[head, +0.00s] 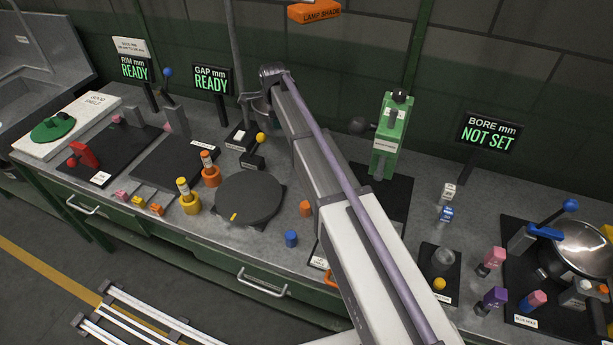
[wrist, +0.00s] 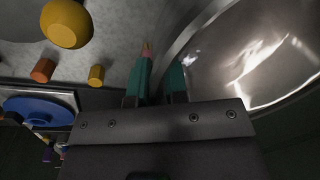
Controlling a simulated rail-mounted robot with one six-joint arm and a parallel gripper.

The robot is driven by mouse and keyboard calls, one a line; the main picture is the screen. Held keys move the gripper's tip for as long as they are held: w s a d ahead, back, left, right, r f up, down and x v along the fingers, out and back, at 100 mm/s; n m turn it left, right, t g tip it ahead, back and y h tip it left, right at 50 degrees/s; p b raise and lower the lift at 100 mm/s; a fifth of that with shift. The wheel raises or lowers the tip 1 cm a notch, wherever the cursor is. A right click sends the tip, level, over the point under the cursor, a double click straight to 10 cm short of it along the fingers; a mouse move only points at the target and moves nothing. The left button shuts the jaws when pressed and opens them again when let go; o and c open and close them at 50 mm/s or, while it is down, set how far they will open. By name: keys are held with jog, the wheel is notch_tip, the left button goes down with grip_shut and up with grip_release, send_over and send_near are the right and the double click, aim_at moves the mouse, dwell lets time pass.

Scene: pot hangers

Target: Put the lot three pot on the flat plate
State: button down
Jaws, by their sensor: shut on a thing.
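In the wrist view my gripper (wrist: 162,62) has its two green fingers closed on the edge of a shiny metal pot (wrist: 265,60). The pot fills the right side of that view, and its lot mark does not show.
My arm crosses the middle of the bench and hides part of it. A green press (head: 389,135) stands behind it. Orange (head: 306,208) and blue (head: 291,239) cylinders stand near the disc. The right-hand display (head: 488,132) reads NOT SET. A yellow ball (wrist: 66,22) shows in the wrist view.

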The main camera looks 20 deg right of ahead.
notch_tip(320, 180, down, 10)
jog(key=b, duration=0.9)
jog(key=shift+r, duration=0.3)
jog(key=shift+f, duration=0.1)
jog(key=c, duration=1.6)
grip_release()
jog(key=shift+f, duration=0.15)
jog(key=o, duration=0.5)
